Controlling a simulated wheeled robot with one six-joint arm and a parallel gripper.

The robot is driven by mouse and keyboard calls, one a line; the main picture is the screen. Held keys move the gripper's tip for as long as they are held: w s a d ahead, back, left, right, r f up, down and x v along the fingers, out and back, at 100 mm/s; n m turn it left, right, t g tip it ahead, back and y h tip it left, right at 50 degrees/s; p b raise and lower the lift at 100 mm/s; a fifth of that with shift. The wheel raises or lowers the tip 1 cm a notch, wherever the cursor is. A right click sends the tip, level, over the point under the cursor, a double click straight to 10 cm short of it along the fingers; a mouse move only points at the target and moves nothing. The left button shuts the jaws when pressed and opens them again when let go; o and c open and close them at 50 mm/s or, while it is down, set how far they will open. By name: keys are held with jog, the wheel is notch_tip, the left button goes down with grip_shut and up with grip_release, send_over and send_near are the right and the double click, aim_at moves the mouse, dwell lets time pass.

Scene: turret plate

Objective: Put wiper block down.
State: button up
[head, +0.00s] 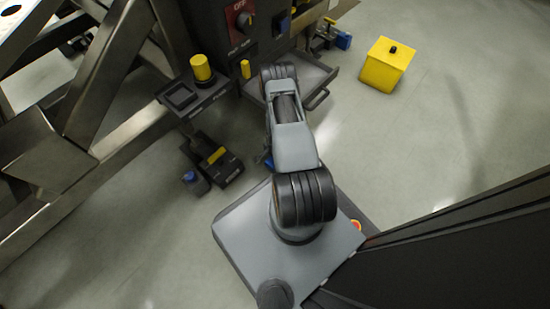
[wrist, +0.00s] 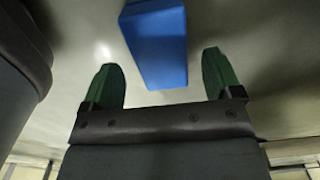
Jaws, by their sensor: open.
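A blue block (wrist: 158,50), which I take to be the wiper block, shows in the wrist view. It lies between and just beyond the green fingertips of my gripper (wrist: 161,72). The fingers are spread wide, with a gap on each side of the block, and neither touches it. The block's far end is cut off by the top edge of the picture. I cannot tell what it rests on. In the head view my gripper is hidden behind my arm. A small blue patch shows at the arm's left edge, but I cannot tell whether it is the block.
In the head view, an open grey drawer (head: 318,97) sits under a dark cabinet with a red switch panel (head: 240,21). A stand with a yellow cylinder (head: 201,67) is left of it. A yellow box (head: 386,65) stands on the floor. The floor to the right is clear.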

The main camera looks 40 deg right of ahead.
notch_tip(320, 180, up, 7)
jog(key=shift+p, duration=1.2)
